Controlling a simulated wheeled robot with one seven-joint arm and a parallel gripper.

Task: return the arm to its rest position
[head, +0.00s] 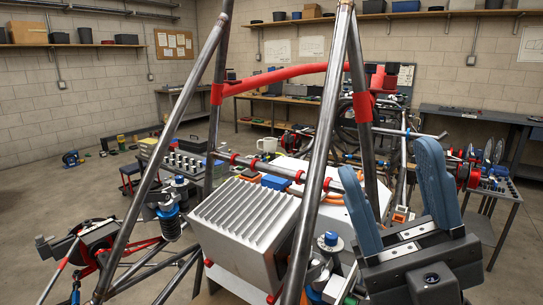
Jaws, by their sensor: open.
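My gripper (396,200) is at the right of the head view, with two blue-grey fingers pointing up from a dark palm. The fingers are spread well apart, and nothing shows between them. It stands in front of the right side of the tube chassis (205,100), whose bare steel tubes rise through the middle of the view. I cannot tell the exact gap between my gripper and the nearest tube. The rest of my arm is not visible below the frame's lower edge.
A finned metal box (245,222) sits inside the chassis, left of my gripper. A red cross tube (290,75) spans the frame above. A cluttered bench (490,185) stands behind at the right. Open concrete floor (45,190) lies at the left.

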